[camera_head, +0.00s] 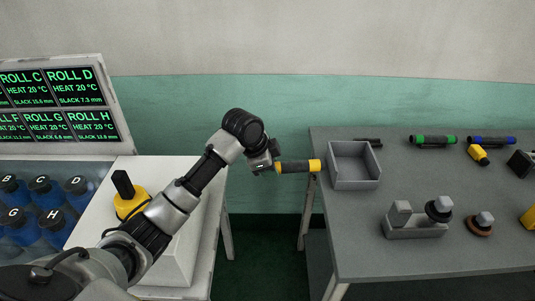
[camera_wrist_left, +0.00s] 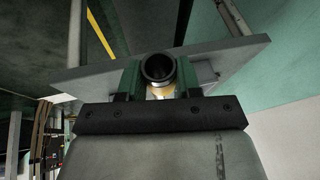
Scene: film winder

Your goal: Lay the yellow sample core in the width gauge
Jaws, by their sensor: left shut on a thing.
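The sample core (camera_head: 297,167), a dark tube with a yellow far end, sticks out sideways from my left gripper (camera_head: 273,168). It is level, held over the gap between the two tables. In the left wrist view my left gripper (camera_wrist_left: 158,85) is shut on the core (camera_wrist_left: 158,68), whose dark round open end faces the camera. A grey base with a block and a black round part (camera_head: 415,230) stands on the right table, apart from the core; it may be the width gauge. My right gripper is not in view.
A grey open tray (camera_head: 355,183) stands at the right table's (camera_head: 470,258) left edge, just right of the core. Green (camera_head: 433,140) and blue (camera_head: 490,140) marked rolls lie behind. A small brown-based knob (camera_head: 480,224) stands at right. The front of the table is clear.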

